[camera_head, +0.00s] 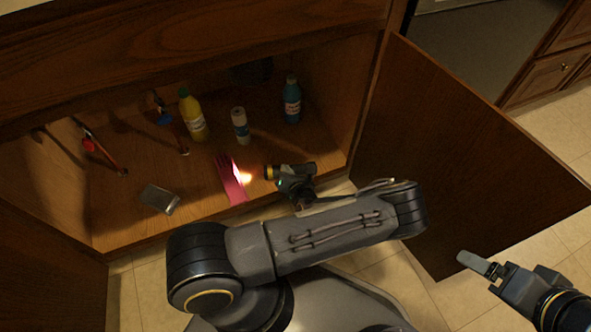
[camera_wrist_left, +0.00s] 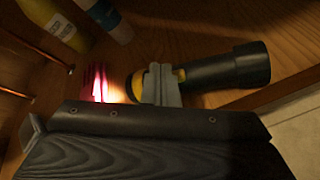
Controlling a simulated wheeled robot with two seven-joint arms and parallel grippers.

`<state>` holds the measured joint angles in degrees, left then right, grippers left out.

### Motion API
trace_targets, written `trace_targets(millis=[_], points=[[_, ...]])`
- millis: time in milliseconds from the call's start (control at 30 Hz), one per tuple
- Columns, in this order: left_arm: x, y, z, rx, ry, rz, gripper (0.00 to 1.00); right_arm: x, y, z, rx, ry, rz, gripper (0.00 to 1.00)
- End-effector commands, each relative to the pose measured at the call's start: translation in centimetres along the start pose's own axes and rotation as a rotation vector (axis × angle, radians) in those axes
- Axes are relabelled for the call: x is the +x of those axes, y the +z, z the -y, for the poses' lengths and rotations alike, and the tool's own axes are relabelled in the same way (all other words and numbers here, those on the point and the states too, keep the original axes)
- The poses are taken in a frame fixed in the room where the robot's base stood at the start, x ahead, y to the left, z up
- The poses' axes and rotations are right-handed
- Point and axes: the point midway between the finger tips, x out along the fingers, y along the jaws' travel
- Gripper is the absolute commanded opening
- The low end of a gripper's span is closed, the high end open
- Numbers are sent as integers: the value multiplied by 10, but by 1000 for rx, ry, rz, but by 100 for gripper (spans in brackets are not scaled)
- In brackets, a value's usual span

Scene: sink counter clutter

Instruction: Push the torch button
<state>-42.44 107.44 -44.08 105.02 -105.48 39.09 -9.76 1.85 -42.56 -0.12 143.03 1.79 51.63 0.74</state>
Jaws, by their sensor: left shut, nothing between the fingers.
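The torch (camera_head: 299,169), black with yellow parts, lies near the front edge of the cabinet floor. It also shows in the left wrist view (camera_wrist_left: 225,76), with its wide black end to the right. A bright glow lies just beyond its left end. My left gripper (camera_head: 290,184) is shut and empty, with its fingertips (camera_wrist_left: 161,83) over or against the torch's yellow part. I cannot tell whether they touch it. The torch button is not visible, possibly hidden behind the fingers. My right gripper (camera_head: 476,264) is outside the cabinet, at the lower right, seen side-on.
A pink glove-like item (camera_head: 229,180) lies left of the torch. A yellow bottle (camera_head: 192,115), a white-and-blue can (camera_head: 241,126) and a blue bottle (camera_head: 292,100) stand behind. A grey box (camera_head: 159,199) lies front left. The open door (camera_head: 455,160) bounds the right side.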

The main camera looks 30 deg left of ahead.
Motion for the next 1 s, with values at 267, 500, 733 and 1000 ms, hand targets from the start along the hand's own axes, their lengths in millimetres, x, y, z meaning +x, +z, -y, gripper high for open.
trace_targets(millis=[267,500,733,1000], points=[[4,-3,3,1,0,0,0,1,1,-1,0,0,0,83],[4,-3,3,1,0,0,0,2,1,-1,0,0,0,83],[6,-5,4,1,0,0,0,2,1,-1,0,0,0,83],[7,-6,5,1,0,0,0,3,2,-1,0,0,0,83]])
